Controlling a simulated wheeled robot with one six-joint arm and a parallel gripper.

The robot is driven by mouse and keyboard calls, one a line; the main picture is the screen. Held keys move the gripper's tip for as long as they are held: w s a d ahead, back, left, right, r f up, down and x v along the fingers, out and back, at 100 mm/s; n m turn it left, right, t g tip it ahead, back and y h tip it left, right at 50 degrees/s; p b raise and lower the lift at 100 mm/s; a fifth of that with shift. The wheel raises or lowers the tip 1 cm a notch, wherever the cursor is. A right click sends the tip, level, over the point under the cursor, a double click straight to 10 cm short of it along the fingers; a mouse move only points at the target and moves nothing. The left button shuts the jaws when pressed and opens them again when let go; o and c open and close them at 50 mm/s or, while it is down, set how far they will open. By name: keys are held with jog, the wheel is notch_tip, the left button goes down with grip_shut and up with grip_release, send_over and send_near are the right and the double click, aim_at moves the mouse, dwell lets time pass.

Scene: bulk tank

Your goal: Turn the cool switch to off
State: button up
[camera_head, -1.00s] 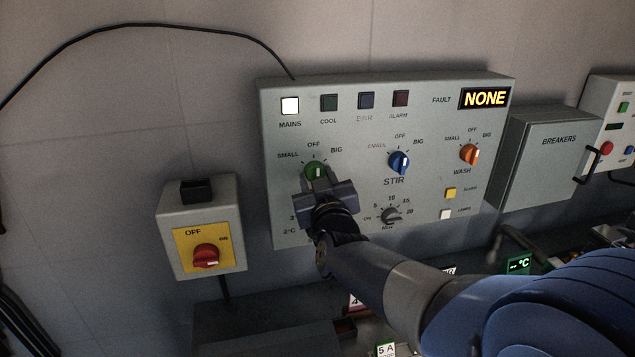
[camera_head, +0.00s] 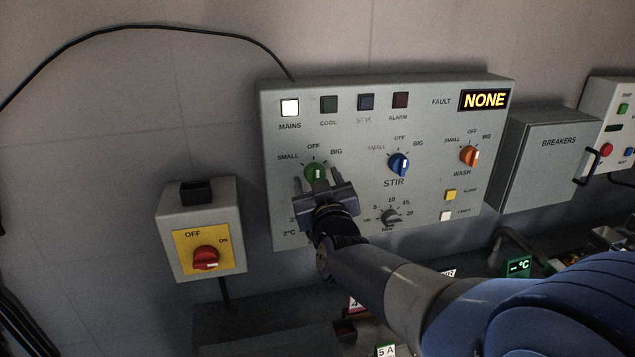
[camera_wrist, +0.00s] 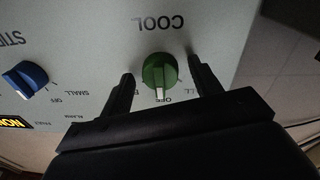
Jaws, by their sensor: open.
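The green cool switch (camera_head: 317,171) is on the left of the grey control panel (camera_head: 420,90), under the SMALL, OFF and BIG marks. Its white pointer mark appears to face OFF. In the wrist view the green knob (camera_wrist: 158,72) sits under the upside-down COOL label, its pointer towards the bottom of the picture. My gripper (camera_head: 316,182) is open, with one finger on each side of the knob and a gap to each. In the wrist view my gripper (camera_wrist: 160,70) hides part of the marks around the knob.
The blue STIR knob (camera_head: 399,164) and orange WASH knob (camera_head: 469,156) are to the right. A grey dial (camera_head: 390,216) sits below STIR. A red mains switch (camera_head: 206,257) is on a box at lower left. The MAINS lamp (camera_head: 290,107) is lit; the FAULT display (camera_head: 485,99) reads NONE.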

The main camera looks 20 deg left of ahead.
jog(key=b+v, duration=0.1)
jog(key=v, duration=0.9)
jog(key=shift+s+d+b, duration=0.2)
jog(key=shift+s+b, duration=0.1)
jog(key=shift+w+a, duration=0.1)
jog(key=p+x, duration=0.1)
jog(key=x, duration=0.9)
jog(key=shift+w+a+p, duration=0.15)
jog(key=shift+w+p, duration=0.15)
jog(key=shift+p, duration=0.1)
